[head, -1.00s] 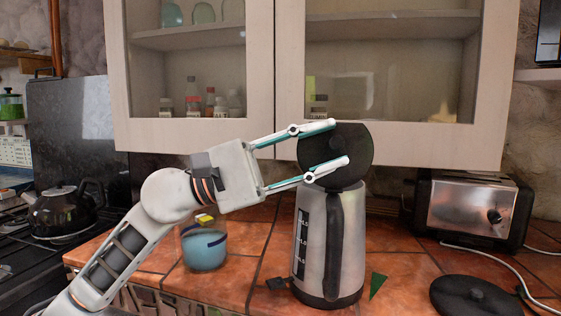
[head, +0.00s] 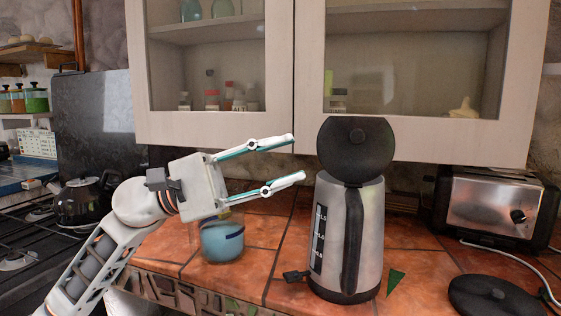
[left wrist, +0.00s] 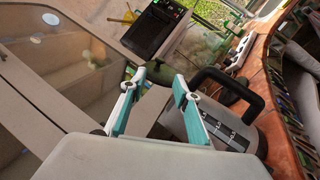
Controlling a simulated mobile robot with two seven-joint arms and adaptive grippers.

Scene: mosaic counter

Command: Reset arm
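My left gripper (head: 298,158) is open and empty in the head view, its two fingers pointing right. The fingertips stop just left of the raised black lid (head: 355,148) of a silver kettle (head: 368,238), apart from it. The kettle stands upright on the tiled counter, with its black handle facing me. In the left wrist view the open fingers (left wrist: 158,78) show with the kettle (left wrist: 228,126) to their right; the lid is partly hidden behind the fingers. My right gripper is not in view.
A blue cup (head: 222,241) stands on the counter (head: 268,208) beneath the left gripper. A toaster (head: 497,205) and a black round lid (head: 490,296) are at right. A stove with a dark kettle (head: 84,201) is at left. Wall cabinets (head: 420,137) hang close behind the gripper.

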